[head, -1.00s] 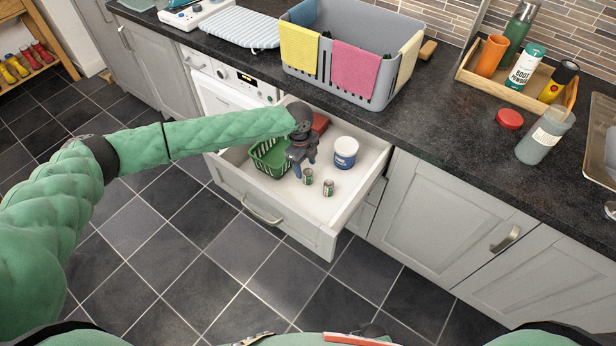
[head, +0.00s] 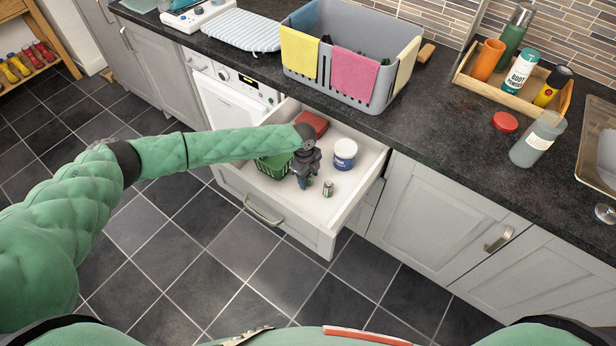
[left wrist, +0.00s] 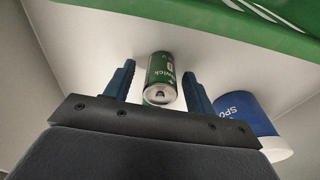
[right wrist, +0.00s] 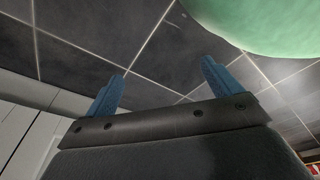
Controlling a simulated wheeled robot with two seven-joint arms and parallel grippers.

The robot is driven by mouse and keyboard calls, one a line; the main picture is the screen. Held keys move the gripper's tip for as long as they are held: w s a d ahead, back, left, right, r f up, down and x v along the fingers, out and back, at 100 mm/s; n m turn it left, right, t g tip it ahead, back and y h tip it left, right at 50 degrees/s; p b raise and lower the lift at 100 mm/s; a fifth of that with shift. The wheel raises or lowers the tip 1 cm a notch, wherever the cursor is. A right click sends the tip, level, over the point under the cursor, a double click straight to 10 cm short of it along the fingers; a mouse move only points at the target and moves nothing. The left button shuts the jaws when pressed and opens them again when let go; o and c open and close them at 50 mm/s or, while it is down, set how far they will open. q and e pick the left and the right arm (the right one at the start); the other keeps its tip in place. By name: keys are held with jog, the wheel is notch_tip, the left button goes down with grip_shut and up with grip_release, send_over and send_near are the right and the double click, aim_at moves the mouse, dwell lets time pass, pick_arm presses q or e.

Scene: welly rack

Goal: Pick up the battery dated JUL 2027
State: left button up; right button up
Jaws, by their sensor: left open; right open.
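In the head view one small green and silver battery (head: 328,189) stands in the open drawer. The second battery seen earlier is now mostly hidden behind my left gripper (head: 303,182). In the left wrist view a green battery (left wrist: 160,80) lies between the two open blue fingers of my left gripper (left wrist: 158,85), with clear gaps on both sides. Its silver end faces the camera. Part of a brand name shows on it, but I cannot read a date on either battery. My right gripper (right wrist: 163,85) is open and empty over the floor tiles.
In the left wrist view the tub (left wrist: 245,118) is close to the right finger. The drawer's front right is bare.

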pick_arm(q)
jog(key=c, duration=1.1)
